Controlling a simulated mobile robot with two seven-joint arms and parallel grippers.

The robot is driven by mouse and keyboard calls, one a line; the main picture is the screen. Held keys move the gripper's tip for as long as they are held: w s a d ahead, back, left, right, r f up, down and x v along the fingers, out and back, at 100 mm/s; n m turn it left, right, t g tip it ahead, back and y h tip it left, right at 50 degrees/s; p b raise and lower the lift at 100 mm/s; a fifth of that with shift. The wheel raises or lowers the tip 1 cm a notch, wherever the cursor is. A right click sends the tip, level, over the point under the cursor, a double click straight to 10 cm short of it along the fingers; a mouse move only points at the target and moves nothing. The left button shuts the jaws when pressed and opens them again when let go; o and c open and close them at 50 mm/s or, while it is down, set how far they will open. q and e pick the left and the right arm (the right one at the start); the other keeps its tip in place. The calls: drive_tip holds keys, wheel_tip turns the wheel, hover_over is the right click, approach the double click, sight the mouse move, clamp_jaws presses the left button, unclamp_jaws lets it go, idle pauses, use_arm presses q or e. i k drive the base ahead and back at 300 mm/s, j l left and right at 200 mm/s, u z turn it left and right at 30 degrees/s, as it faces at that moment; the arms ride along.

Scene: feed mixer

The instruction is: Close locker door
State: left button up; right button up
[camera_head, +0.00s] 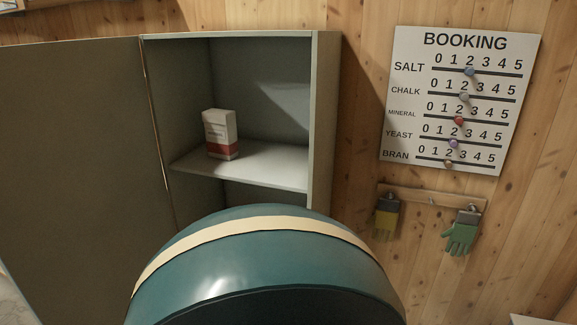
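The locker (325,110) is a grey-green cabinet in the middle of the head view, against a wooden wall. Its door (75,150) is hinged on the locker's left side and stands wide open, filling the left of the view. Inside, a small white and red carton (221,134) stands upright on a shelf (250,166). The lower part of the locker is hidden behind a large rounded teal shape with a cream stripe. Neither of my grippers shows in this view.
The teal rounded shape (260,262) fills the bottom middle, in front of the locker. A white BOOKING board (405,135) with coloured markers hangs on the wall at right.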

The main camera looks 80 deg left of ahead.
sight(85, 204)
drive_tip(key=k+u, duration=0.15)
drive_tip(key=u, duration=3.45)
drive_tip(key=j+u, duration=0.25)
drive_tip(key=u, duration=0.25)
drive_tip(key=i+j+u, duration=0.15)
drive_tip(key=u, duration=0.35)
drive_tip(key=i+j+u, duration=0.1)
drive_tip(key=u, duration=0.4)
drive_tip(key=i+j+u, duration=0.3)
drive_tip(key=i, duration=0.25)
drive_tip(key=i+z, duration=0.1)
drive_tip(key=z, duration=0.3)
drive_tip(key=i+z, duration=0.1)
drive_tip(key=z, duration=0.3)
drive_tip(key=i+z, duration=0.1)
drive_tip(key=z, duration=0.3)
drive_tip(key=i+j+z, duration=0.1)
drive_tip(key=z, duration=0.3)
drive_tip(key=i+z, duration=0.2)
drive_tip(key=z, duration=0.25)
drive_tip(key=i+j+z, duration=0.15)
drive_tip(key=z, duration=0.3)
drive_tip(key=i+j+z, duration=0.15)
drive_tip(key=z, duration=0.25)
drive_tip(key=i+j+z, duration=0.2)
drive_tip(key=z, duration=0.25)
